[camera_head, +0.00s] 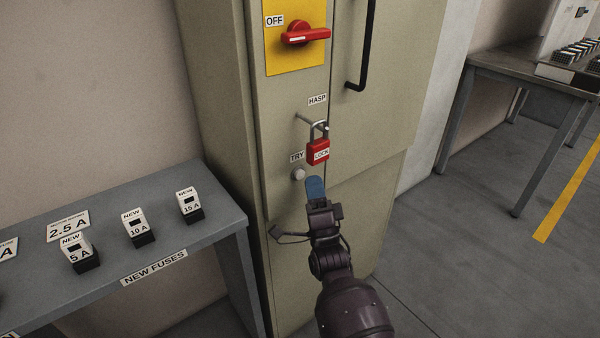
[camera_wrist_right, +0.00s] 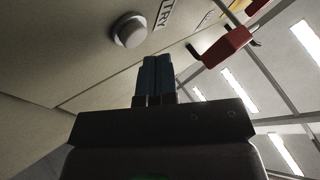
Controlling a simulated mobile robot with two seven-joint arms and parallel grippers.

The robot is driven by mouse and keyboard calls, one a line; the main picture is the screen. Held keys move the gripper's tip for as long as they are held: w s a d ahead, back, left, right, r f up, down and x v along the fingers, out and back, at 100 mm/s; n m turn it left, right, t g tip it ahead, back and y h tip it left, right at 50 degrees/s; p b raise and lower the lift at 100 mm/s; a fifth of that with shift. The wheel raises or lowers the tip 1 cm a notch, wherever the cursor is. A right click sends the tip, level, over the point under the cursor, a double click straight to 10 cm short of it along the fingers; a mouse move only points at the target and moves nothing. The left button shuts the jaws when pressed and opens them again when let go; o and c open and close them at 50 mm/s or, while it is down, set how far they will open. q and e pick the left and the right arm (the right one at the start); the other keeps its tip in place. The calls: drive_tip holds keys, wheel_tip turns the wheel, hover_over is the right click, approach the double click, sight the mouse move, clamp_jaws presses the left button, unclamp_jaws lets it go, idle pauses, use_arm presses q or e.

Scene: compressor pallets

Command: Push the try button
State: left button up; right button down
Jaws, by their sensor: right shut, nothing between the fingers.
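The try button (camera_head: 298,175) is a round grey-white knob on the beige cabinet front, just below its TRY label (camera_head: 296,156). In the right wrist view the button (camera_wrist_right: 129,31) stands out from the panel at the upper left. My right gripper (camera_head: 315,187) is shut and empty, with blue fingertips together. In the head view its tips are a little right of and below the button. In the right wrist view the fingertips (camera_wrist_right: 155,62) appear apart from the button. My left gripper is not in view.
A red padlock (camera_head: 318,151) hangs from the hasp just above the button. A red switch handle (camera_head: 306,34) sits at OFF on a yellow plate. A black door handle (camera_head: 362,50) is at upper right. A grey table (camera_head: 200,238) with several new fuses stands left of the cabinet.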

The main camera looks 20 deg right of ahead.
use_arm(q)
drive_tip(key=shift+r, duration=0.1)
use_arm(e)
drive_tip(key=shift+s, duration=0.15)
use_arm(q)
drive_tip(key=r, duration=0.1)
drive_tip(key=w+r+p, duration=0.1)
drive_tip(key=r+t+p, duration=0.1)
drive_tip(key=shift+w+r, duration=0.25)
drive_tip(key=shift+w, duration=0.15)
use_arm(e)
drive_tip(key=s+d, duration=0.2)
drive_tip(key=s, duration=0.3)
drive_tip(key=shift+s, duration=0.3)
drive_tip(key=shift+d, duration=0.1)
